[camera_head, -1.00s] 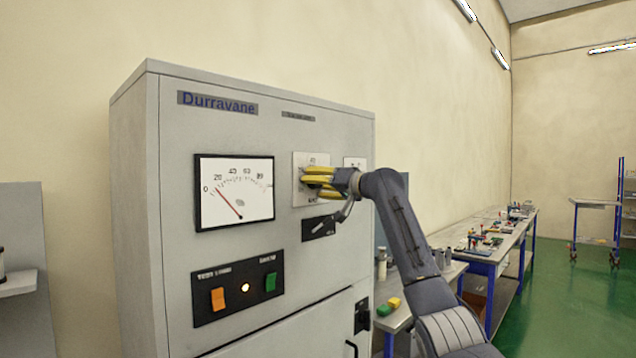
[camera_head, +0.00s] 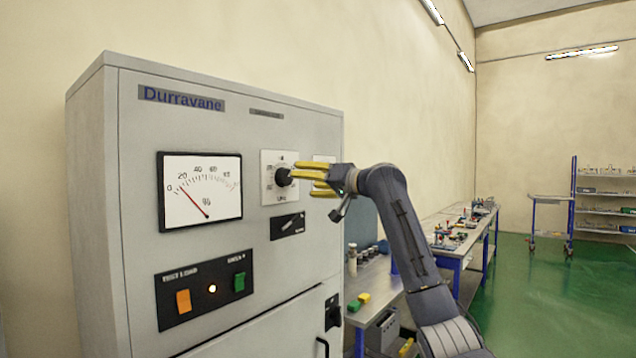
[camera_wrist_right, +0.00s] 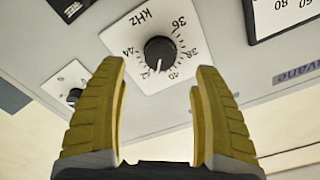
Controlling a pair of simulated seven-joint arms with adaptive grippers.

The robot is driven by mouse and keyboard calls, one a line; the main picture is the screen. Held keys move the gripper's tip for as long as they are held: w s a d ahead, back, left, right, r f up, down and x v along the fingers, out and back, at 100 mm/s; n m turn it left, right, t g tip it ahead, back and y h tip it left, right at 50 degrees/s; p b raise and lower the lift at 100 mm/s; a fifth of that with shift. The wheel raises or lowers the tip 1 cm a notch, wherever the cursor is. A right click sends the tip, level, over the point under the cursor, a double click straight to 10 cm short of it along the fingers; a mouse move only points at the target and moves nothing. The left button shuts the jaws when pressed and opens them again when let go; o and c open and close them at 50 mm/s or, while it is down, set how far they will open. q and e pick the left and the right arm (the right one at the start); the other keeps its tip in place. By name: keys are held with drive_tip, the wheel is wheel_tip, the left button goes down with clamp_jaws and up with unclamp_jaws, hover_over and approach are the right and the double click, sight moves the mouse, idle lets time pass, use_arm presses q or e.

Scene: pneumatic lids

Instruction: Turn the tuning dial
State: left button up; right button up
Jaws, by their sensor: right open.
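The tuning dial (camera_head: 283,177) is a black round knob on a white scale plate marked in kHz, on the front of the grey cabinet (camera_head: 92,200). In the right wrist view the gripper (camera_wrist_right: 159,68) is open, with a finger on each side and nothing held. My left gripper is in neither view.
A needle meter (camera_head: 201,190) is left of the dial. A black switch (camera_head: 288,225) is just below it, and a smaller knob (camera_wrist_right: 75,95) is beside it. Lower left is a panel with orange and green buttons (camera_head: 239,282). A workbench (camera_head: 375,283) stands to the right.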

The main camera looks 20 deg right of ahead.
sight(288, 176)
drive_tip(key=shift+v, duration=1.95)
drive_tip(key=shift+f, duration=0.1)
drive_tip(key=shift+d, duration=0.2)
drive_tip(key=s+d+n, duration=0.3)
drive_tip(key=w+a+n, duration=0.1)
drive_tip(key=w+a, duration=0.2)
drive_tip(key=w, duration=0.1)
drive_tip(key=w+a+n, duration=0.2)
drive_tip(key=w+a, duration=0.1)
drive_tip(key=w, duration=0.2)
drive_tip(key=w+a+r+n, duration=0.1)
drive_tip(key=w+a+n, duration=0.1)
drive_tip(key=w+a, duration=0.1)
drive_tip(key=shift+w+a, duration=0.1)
drive_tip(key=shift+w, duration=0.8)
drive_tip(key=shift+o, duration=0.2)
drive_tip(key=c, duration=1.3)
drive_tip(key=shift+c, duration=0.2)
